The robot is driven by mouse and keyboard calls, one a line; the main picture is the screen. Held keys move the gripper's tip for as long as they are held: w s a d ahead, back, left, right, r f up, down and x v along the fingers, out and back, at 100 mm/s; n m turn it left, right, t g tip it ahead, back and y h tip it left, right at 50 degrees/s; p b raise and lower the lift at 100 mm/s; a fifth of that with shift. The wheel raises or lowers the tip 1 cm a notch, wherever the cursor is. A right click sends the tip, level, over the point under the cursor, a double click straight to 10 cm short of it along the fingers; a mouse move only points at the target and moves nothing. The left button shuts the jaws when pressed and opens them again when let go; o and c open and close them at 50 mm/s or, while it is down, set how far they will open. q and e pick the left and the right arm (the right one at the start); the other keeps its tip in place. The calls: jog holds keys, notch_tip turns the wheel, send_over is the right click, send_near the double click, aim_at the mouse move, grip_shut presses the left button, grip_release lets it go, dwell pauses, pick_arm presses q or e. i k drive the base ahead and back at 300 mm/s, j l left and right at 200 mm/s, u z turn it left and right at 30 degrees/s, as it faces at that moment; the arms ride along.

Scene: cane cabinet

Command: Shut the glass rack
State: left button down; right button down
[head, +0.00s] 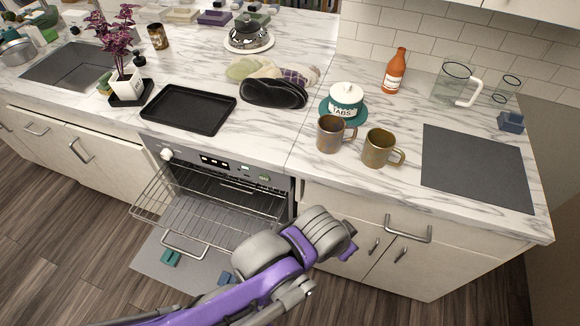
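The wire rack (215,183) is pulled out of the appliance under the counter and stands out over its lowered grey door (160,272). A loop-shaped metal handle (184,252) shows at the front, below the rack. My purple and grey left arm (245,297) comes in from the lower left and crosses in front of the rack's right side. The rack's right front corner is hidden behind the arm. My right gripper is not in view.
Two small teal pieces, one left (170,258) and one right (225,278), show over the lowered door; I cannot tell what they are. A black tray (188,108) and two mugs (333,135) stand on the counter (262,140). Wooden floor (60,220) is clear at the left.

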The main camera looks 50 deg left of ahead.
aim_at(168, 230)
jog(key=j+u, duration=0.15)
jog(key=u, duration=3)
jog(key=k+j+z, duration=0.2)
jog(key=k+l, duration=0.05)
